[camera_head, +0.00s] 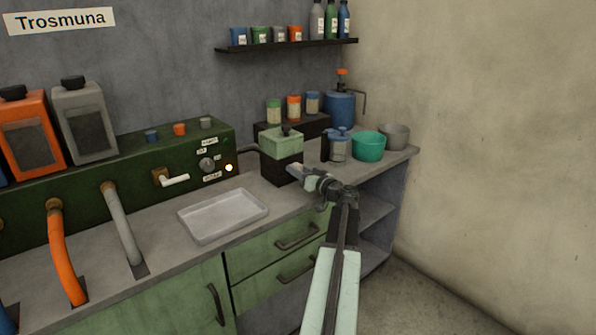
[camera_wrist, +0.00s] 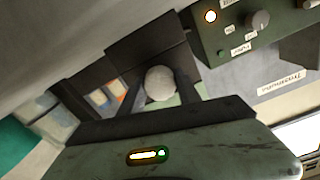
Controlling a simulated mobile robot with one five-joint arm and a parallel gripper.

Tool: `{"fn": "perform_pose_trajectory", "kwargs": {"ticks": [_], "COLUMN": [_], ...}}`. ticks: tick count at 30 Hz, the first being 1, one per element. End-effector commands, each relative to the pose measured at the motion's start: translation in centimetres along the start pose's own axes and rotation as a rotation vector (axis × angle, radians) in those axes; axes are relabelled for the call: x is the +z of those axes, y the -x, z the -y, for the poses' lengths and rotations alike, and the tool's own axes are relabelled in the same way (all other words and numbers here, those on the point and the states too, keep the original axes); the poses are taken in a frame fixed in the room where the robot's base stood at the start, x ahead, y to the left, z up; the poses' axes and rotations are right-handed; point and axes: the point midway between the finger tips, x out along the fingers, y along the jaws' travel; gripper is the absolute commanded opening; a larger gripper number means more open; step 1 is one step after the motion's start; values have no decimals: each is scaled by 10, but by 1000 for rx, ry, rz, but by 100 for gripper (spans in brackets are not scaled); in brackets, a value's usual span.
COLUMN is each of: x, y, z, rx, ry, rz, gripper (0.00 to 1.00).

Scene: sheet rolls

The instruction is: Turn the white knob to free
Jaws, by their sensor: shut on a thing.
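The white knob (camera_wrist: 160,83) is round and pale, and sits between my two fingers in the wrist view. My gripper (camera_wrist: 160,98) is shut on it, one finger on each side. In the head view my gripper (camera_head: 302,173) is at the front right of a dark box with a light green top (camera_head: 282,141). The knob is hard to tell from my fingertips there. I cannot read its setting or any mark for free.
A green panel (camera_head: 130,170) on the left carries a grey dial, small labels and a lit lamp (camera_head: 229,167). A shallow tray (camera_head: 222,215) lies on the counter. A jar (camera_head: 338,148) and a teal bowl (camera_head: 368,147) stand right of the box.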

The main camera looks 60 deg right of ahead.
Motion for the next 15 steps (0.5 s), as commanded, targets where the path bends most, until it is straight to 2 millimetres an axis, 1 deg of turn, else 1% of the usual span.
{"fn": "perform_pose_trajectory", "kwargs": {"ticks": [6,15], "x": [2,2], "y": [1,1], "z": [1,1], "rx": [-1,-1], "ry": [50,61], "rz": [4,4], "gripper": [0,0]}}
